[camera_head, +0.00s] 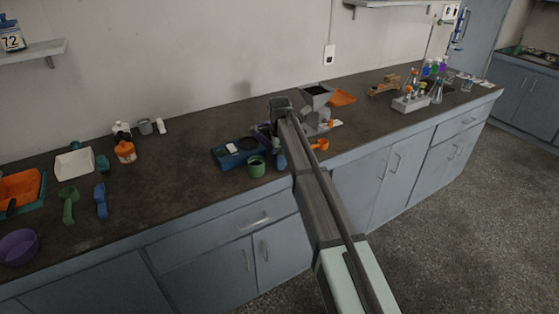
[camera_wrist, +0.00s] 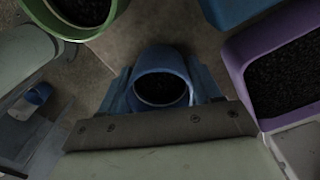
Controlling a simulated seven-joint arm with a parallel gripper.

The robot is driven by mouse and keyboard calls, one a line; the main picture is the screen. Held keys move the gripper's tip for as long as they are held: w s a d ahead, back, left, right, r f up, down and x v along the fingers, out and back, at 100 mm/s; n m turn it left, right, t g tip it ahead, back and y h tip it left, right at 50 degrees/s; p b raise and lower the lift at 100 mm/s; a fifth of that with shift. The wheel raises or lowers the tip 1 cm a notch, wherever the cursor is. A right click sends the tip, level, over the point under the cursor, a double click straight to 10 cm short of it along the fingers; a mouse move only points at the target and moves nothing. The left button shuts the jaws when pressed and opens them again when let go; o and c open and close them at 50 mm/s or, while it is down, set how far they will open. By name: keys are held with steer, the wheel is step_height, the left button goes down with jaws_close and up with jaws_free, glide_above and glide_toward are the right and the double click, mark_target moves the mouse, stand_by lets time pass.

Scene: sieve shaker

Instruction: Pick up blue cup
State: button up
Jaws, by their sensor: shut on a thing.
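The blue cup (camera_wrist: 163,80) is in the middle of the wrist view, with dark granular material inside it. My gripper (camera_wrist: 163,92) has a blue finger on each side of the cup and is shut on it. In the head view, a small part of the blue cup (camera_head: 280,160) shows beside my arm, just right of the green cup. My arm hides most of my gripper there. I cannot tell whether the cup touches the counter.
A green cup (camera_head: 256,166) stands close by and shows large in the wrist view (camera_wrist: 68,28). A purple container (camera_wrist: 285,75) with dark granules is to the right there. A dark blue device (camera_head: 233,152) sits behind. An orange scoop (camera_head: 320,145) lies right of my arm.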

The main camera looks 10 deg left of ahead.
step_height(320, 180, up, 10)
steer(key=n, duration=0.6)
steer(key=shift+w, duration=0.15)
steer(key=s+d+f+n, duration=0.5)
steer(key=s+d+n, duration=0.45)
steer(key=n, duration=0.25)
steer(key=shift+s+d+f+m, duration=0.75)
steer(key=shift+s+d+f, duration=0.25)
steer(key=shift+d, duration=3.9)
steer(key=shift+s+d+f+m, duration=0.7)
steer(key=shift+s+d+f, duration=0.3)
steer(key=shift+d, duration=3.95)
steer(key=shift+s+d+f+m, duration=0.75)
steer(key=shift+s+d+f, duration=0.25)
steer(key=shift+d, duration=3.9)
steer(key=shift+r, duration=0.15)
